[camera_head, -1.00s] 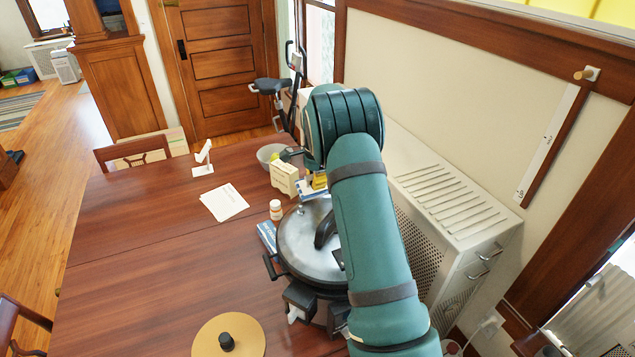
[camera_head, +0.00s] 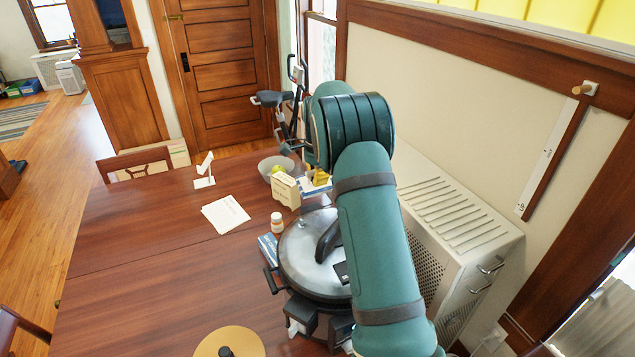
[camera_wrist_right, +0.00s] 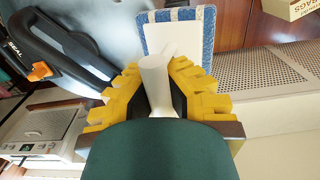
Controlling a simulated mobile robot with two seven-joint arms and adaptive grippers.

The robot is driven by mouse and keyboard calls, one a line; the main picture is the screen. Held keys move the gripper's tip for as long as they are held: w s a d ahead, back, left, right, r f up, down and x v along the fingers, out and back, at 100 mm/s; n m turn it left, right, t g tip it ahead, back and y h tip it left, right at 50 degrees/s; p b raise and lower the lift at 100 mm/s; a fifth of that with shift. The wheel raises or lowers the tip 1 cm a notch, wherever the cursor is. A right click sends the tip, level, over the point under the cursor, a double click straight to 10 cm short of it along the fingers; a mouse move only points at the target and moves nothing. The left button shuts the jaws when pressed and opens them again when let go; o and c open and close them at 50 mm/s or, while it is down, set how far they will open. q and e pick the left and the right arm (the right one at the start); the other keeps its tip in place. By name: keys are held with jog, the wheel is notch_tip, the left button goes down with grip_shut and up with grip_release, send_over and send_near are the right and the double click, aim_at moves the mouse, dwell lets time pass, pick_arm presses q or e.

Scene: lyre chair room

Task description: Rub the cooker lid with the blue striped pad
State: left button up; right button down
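The pressure cooker's round metal lid (camera_head: 298,256) has a long black handle (camera_head: 328,240). It sits on the cooker at the table's right side, partly hidden by my right arm. My right gripper (camera_head: 321,178) is beyond the lid's far edge in the head view, mostly hidden. In the right wrist view its yellow fingers (camera_wrist_right: 157,85) are shut around the white handle of the pad. The pad (camera_wrist_right: 180,16) has a white back and blue-striped edges; it also shows in the head view (camera_head: 313,190). It looks apart from the lid. My left gripper is not in view.
A cream box (camera_head: 285,191), a pill bottle (camera_head: 277,223), a bowl (camera_head: 268,166) and a blue box (camera_head: 266,247) stand close around the cooker. A radiator cover (camera_head: 455,235) is to the right.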

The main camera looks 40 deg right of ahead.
jog(key=shift+r, duration=1.55)
jog(key=shift+f, duration=0.15)
